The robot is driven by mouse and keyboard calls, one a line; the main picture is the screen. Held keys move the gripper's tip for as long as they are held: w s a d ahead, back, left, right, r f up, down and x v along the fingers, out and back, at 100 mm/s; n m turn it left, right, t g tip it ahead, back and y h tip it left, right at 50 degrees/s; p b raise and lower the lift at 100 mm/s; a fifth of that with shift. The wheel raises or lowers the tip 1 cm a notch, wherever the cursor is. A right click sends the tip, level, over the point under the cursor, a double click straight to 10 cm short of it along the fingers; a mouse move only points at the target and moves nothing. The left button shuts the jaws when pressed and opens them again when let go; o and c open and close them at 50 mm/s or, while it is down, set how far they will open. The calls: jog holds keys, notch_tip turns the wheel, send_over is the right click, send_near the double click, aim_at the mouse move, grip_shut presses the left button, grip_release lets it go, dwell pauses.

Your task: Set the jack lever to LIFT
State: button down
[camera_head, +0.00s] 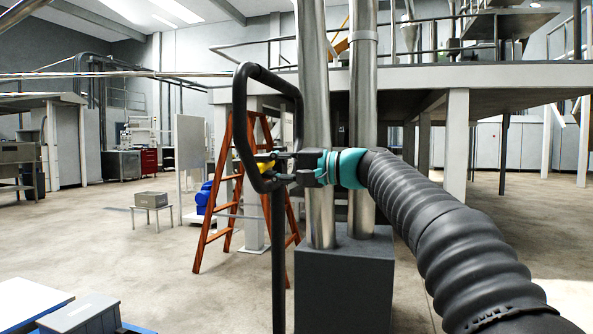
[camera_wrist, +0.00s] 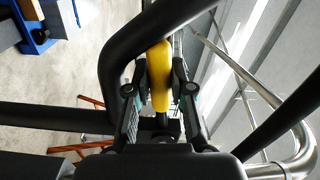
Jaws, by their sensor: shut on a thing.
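The pallet jack's black loop handle (camera_head: 240,110) stands upright on a black post (camera_head: 278,250) in the head view. The yellow jack lever (camera_head: 265,163) shows inside the lower part of the loop; in the wrist view the lever (camera_wrist: 158,75) is long and upright in the picture. My gripper (camera_head: 290,168) reaches in from the right. In the wrist view my gripper (camera_wrist: 160,88) is shut on the lever, one finger on each side. The handle tube (camera_wrist: 115,60) passes close by the fingers. No LIFT marking is legible.
Silver pipes (camera_head: 318,215) rise from a dark grey block (camera_head: 345,285) behind my gripper. An orange ladder (camera_head: 217,220) stands behind the handle. A grey box (camera_head: 85,315) lies at the lower left. The floor left of the handle is mostly clear.

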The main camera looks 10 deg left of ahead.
jog(key=shift+a+f, duration=0.1)
jog(key=shift+f, duration=0.05)
jog(key=c, duration=1)
grip_release()
jog(key=shift+d, duration=0.45)
jog(key=d, duration=0.7)
jog(key=shift+s, duration=0.45)
jog(key=shift+d, duration=0.1)
